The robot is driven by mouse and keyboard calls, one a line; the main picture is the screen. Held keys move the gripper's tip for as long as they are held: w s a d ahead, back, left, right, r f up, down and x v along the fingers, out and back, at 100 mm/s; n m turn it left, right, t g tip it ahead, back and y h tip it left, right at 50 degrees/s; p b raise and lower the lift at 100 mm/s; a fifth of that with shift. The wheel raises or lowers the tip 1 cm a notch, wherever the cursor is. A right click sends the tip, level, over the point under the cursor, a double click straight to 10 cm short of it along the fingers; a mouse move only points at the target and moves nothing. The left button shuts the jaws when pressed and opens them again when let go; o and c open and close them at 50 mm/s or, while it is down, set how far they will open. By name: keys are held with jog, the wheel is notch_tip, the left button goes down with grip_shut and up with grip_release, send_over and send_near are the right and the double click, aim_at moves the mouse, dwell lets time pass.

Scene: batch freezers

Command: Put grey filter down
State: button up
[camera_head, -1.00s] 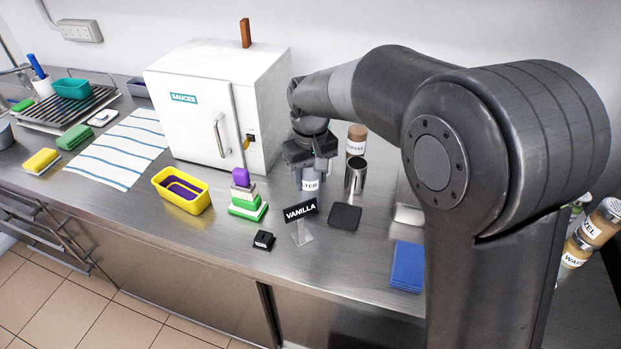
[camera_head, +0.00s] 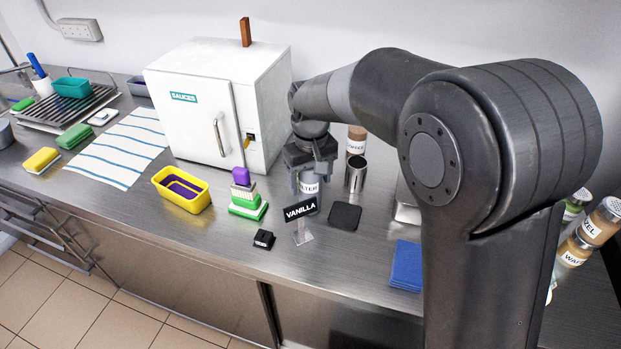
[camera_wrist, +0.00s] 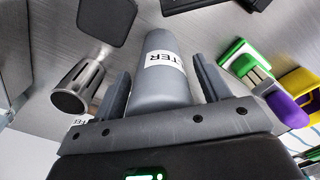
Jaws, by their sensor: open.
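The grey filter (camera_wrist: 160,85) is a grey cylinder with a white label reading "TER" in the wrist view. In the head view the filter (camera_head: 309,187) stands upright on the steel counter, behind the "VANILLA" sign, its top hidden by my gripper. My gripper (camera_head: 312,176) is directly over it, pointing down. In the wrist view my gripper (camera_wrist: 162,90) has one finger on each side of the filter, with gaps visible between the fingers and its surface. The jaws are open.
A metal cup (camera_head: 356,175) and a brown-filled jar (camera_head: 356,140) stand close right. The "VANILLA" sign (camera_head: 300,210) is in front, a dark square mat (camera_head: 345,216) front right. Stacked green and purple items (camera_head: 245,200) and the white SAUCES cabinet (camera_head: 190,110) are left.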

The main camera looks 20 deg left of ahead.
notch_tip(320, 180, up, 12)
jog(key=shift+r, duration=0.1)
dwell(0.4)
jog(key=shift+d+r, duration=0.15)
jog(key=shift+d, duration=0.25)
jog(key=s+d+r+m+t, duration=0.1)
jog(key=s+d+m, duration=0.1)
jog(key=d, duration=0.6)
jog(key=s+d+r+m+t, duration=0.1)
jog(key=s+d+m, duration=0.1)
jog(key=s+d, duration=0.3)
jog(key=s+d+r+m+t, duration=0.1)
jog(key=s+d, duration=0.3)
jog(key=d, duration=0.8)
jog(key=shift+s+d+m+t+y, duration=0.15)
jog(key=shift+d+m+t+y, duration=0.2)
jog(key=shift+m+t, duration=0.2)
jog(key=shift+o, duration=0.4)
jog(key=s+d+f+m+t, duration=0.1)
jog(key=s+d+f+m, duration=0.2)
jog(key=s+d, duration=0.3)
jog(key=shift+s+d+f, duration=0.2)
jog(key=shift+s+f, duration=0.5)
jog(key=shift+s, duration=0.15)
jog(key=shift+t, duration=0.25)
